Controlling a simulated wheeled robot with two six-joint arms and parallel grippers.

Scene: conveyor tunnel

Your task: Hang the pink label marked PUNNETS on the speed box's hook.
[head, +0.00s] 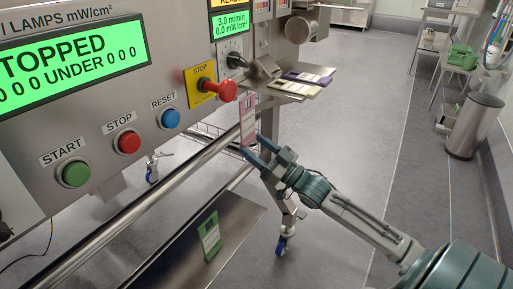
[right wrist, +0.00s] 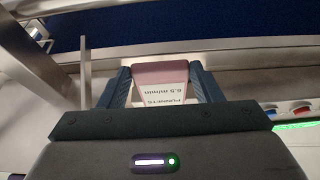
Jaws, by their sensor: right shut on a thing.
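The pink label (head: 248,121) is upright in the head view, in front of the machine and below the speed box (head: 232,48). My right gripper (head: 256,148) is shut on its lower end. In the right wrist view the label (right wrist: 160,72) sits between both fingers, with PUNNETS and 6.5 m/min printed upside down. The speed box has a green display reading 3.0 m/min and a black knob (head: 235,60). I cannot clearly make out its hook. The label is apart from the box. My left gripper is not in view.
A red stop knob (head: 228,90) sticks out just left of the label. A small shelf (head: 280,88) with purple and yellowish labels is to its upper right. A rail (head: 150,206) runs along the machine.

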